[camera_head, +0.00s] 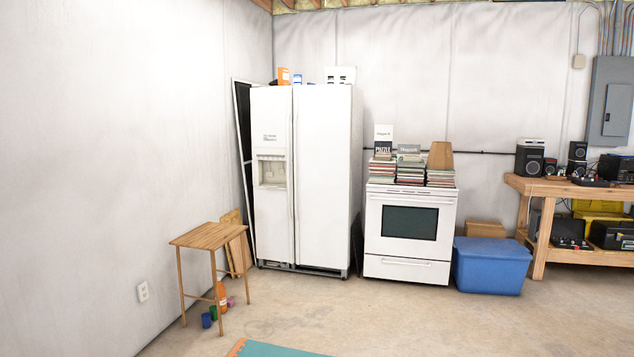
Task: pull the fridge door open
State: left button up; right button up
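A white side-by-side fridge (322,180) stands upright against the back wall, left of centre. Its narrower left door (272,225) has a water dispenser set into it. Its wider right door (322,215) is plain. Both doors look shut, with long vertical handles (293,165) along the seam between them. Neither of my grippers is in view.
A small wooden table (205,237) stands at the front left of the fridge. A white stove (409,235) topped with books is to its right, then a blue bin (491,266) and a workbench (575,190). The concrete floor (350,315) before the fridge is mostly clear.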

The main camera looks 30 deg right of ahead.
aim_at(322, 114)
jog(key=i+l+z, duration=0.25)
jog(key=i+l, duration=0.15)
jog(key=i+l+z, duration=0.3)
jog(key=i, duration=0.4)
jog(key=i+l+z, duration=0.1)
jog(key=i+z, duration=0.15)
jog(key=i, duration=0.3)
jog(key=i+z, duration=0.3)
jog(key=i, duration=3.7)
